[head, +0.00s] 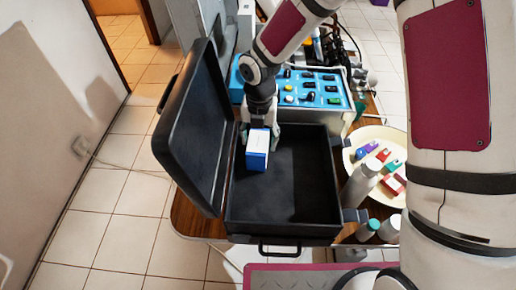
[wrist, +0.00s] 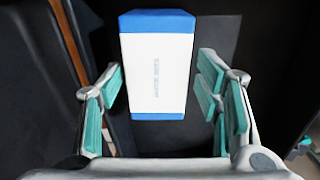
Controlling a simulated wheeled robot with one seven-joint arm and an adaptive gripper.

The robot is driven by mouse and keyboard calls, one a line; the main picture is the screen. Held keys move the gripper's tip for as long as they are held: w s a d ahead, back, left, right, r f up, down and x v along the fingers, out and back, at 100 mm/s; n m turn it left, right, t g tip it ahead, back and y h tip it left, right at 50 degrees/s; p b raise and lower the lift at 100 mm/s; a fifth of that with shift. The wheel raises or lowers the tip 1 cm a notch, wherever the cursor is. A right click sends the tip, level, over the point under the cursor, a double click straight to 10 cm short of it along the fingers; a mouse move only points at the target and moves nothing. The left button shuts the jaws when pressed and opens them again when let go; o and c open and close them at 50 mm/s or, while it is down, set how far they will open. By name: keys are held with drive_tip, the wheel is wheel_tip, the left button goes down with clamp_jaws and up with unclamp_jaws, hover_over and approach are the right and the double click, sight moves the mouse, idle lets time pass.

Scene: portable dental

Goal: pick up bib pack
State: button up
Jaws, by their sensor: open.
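The bib pack appears to be the white box with blue ends (head: 258,149) in the open black case (head: 300,200), near its back left. The box also shows in the wrist view (wrist: 157,65), upper middle, with small unreadable print on its white face. My gripper (head: 260,132) reaches down into the case at the box's far end. In the wrist view my gripper (wrist: 160,98) is open, with one teal-padded finger on each side of the box's near end. Gaps show between the pads and the box. The box's underside is hidden.
The case lid (head: 190,130) stands open on the left. A blue control panel (head: 310,88) is behind the case. A cream round tray (head: 366,137) with small coloured items and a grey bottle (head: 359,183) stand at the right. The case floor right of the box is clear.

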wheel_tip(320, 180, down, 5)
drive_tip(key=shift+a+r, duration=0.1)
drive_tip(key=shift+a, duration=0.05)
drive_tip(key=c, duration=0.9)
drive_tip(key=shift+c, duration=0.2)
